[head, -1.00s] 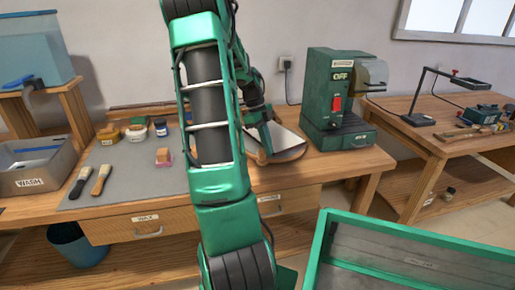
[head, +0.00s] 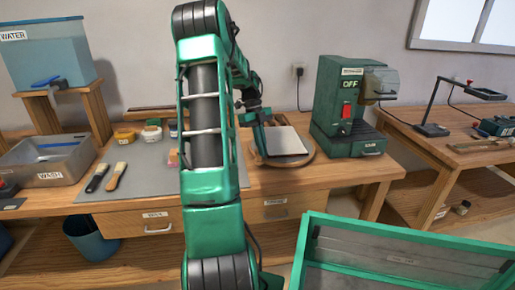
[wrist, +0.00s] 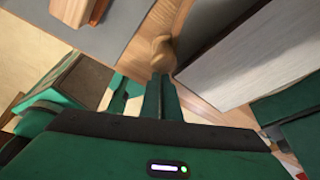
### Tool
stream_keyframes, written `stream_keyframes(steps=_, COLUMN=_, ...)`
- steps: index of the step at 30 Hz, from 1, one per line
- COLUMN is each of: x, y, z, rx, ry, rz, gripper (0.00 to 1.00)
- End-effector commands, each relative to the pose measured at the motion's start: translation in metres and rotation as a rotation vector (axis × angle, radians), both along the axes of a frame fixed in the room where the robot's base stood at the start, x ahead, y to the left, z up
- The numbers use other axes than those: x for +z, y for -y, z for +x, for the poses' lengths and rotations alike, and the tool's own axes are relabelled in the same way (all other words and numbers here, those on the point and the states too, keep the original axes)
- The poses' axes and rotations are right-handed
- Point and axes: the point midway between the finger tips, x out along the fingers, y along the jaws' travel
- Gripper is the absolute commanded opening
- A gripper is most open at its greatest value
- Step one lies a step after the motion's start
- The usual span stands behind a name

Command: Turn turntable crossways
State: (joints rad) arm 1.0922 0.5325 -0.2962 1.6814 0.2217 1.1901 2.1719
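The turntable (head: 309,158) is a round wooden disc on the bench, right of the grey mat. A square pale plate (head: 286,141) lies on it, its edges slightly skewed to the bench front. My gripper (head: 259,142) points down at the turntable's left side. In the wrist view my gripper (wrist: 161,82) has its two green fingers close together, with nothing visible between them. A small wooden knob (wrist: 162,52) is just past the fingertips; I cannot tell if they touch it.
A green machine (head: 345,110) reading OFF stands right of the turntable. Brushes (head: 115,176) lie on the grey mat (head: 140,185), with small jars behind. A wash basin (head: 60,165) is at left. A green-rimmed bin (head: 400,225) stands in front of the bench.

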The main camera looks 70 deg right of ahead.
Motion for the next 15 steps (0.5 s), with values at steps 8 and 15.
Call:
stream_keyframes(steps=8, x=0.0008, y=0.0071, z=0.0105, rx=0.022, ry=0.013, rz=-0.009, gripper=0.0)
stream_keyframes(steps=15, x=0.0014, y=0.0083, z=0.0116, rx=0.026, ry=0.014, rz=-0.013, gripper=0.0)
